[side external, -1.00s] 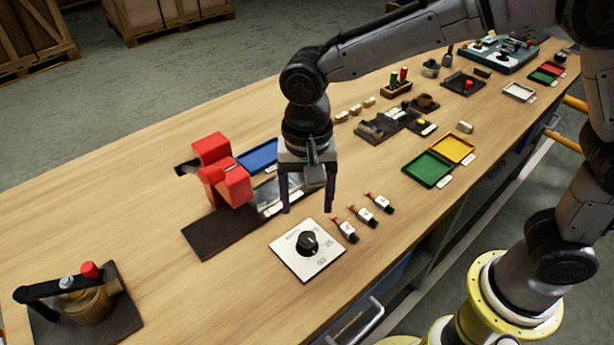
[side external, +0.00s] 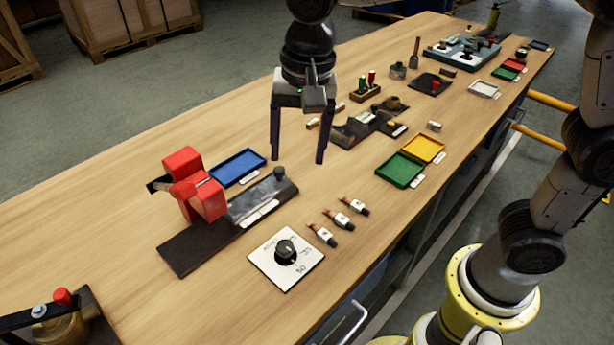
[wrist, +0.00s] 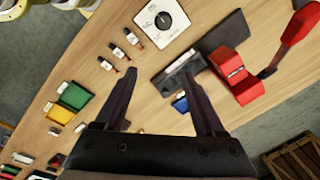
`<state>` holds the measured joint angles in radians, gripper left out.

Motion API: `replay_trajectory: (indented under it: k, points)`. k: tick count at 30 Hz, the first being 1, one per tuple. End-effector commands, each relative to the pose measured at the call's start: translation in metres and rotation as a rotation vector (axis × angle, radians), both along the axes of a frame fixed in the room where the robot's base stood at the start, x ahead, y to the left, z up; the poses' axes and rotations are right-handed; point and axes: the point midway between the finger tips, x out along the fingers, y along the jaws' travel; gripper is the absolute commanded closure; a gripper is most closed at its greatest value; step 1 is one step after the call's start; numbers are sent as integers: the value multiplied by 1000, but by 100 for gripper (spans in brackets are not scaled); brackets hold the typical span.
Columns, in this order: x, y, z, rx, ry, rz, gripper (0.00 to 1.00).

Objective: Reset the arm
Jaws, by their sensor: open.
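My gripper (side external: 298,160) is open and empty, with its fingers pointing down, held above the wooden workbench (side external: 120,215). The bench (wrist: 215,22) also shows there with the dial plate, the red clamp-like device and the trays.
A red device (side external: 196,185) on a dark base stands at left. A white dial plate (side external: 287,258), several small bottle-like pieces (side external: 343,220), a blue tray (side external: 238,167), a green tray (side external: 400,170) and a yellow tray (side external: 423,148) lie on the bench.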

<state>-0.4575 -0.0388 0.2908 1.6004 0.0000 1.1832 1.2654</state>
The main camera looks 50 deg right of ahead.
Motion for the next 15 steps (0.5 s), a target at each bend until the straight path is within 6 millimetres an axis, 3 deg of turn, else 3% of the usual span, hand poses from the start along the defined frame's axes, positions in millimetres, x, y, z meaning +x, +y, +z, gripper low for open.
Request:
replay_trajectory:
  k: [1,3,7,11,15]
  points:
    - [-8,-25,17,18,-39,-47,29]
    - [-23,-55,34,31,-94,-69,29]
    - [-62,-104,49,25,-197,-27,29]
    - [-107,-141,47,-26,-301,86,29]
    - [-153,-164,25,-127,-387,293,29]
